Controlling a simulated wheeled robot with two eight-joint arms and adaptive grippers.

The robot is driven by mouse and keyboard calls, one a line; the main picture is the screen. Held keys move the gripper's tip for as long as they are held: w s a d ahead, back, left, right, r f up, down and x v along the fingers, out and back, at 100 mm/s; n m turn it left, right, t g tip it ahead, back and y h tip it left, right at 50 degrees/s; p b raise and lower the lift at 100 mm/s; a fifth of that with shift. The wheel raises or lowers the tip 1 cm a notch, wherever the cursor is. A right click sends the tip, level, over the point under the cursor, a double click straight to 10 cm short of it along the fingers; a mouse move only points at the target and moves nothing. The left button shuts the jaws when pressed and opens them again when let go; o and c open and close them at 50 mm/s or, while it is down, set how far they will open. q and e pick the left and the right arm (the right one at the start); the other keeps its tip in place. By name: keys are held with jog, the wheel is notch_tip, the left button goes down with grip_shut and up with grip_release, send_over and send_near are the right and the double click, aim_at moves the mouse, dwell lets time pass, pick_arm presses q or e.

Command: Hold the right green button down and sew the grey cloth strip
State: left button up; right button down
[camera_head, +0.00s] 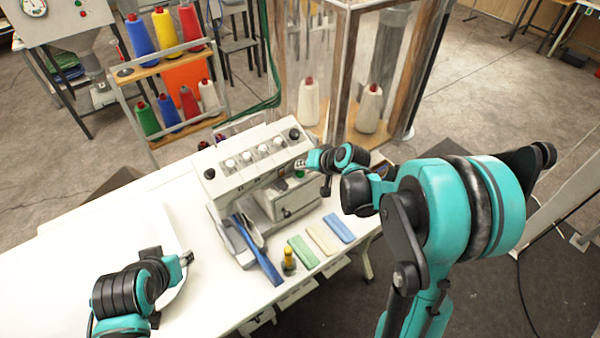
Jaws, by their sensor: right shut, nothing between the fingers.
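The white sewing machine (252,160) stands at the back of the white table, with several pale knobs on top. A small green spot (300,173), perhaps the green button, shows on its right side. My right gripper (303,164) is shut and empty, close to that spot; I cannot tell whether it touches it. A grey piece (249,231), possibly the cloth strip, lies at the machine's base beside a long blue piece (260,255). My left gripper (187,258) is over the left part of the table, away from the machine; its finger state is unclear.
A rack of coloured thread spools (168,75) stands behind. The table's left part (75,250) is mostly clear.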

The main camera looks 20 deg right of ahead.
aim_at(302, 174)
dwell(0.6)
jog(key=shift+f+b, duration=0.45)
jog(key=shift+b, duration=0.05)
jog(key=shift+f+b, duration=0.5)
dwell(0.6)
jog(key=shift+r, duration=0.15)
dwell(2.8)
jog(key=shift+r+p, duration=0.65)
jog(key=shift+r, duration=0.15)
jog(key=shift+r+p, duration=1.85)
jog(key=shift+r, duration=0.75)
jog(key=shift+f, duration=0.1)
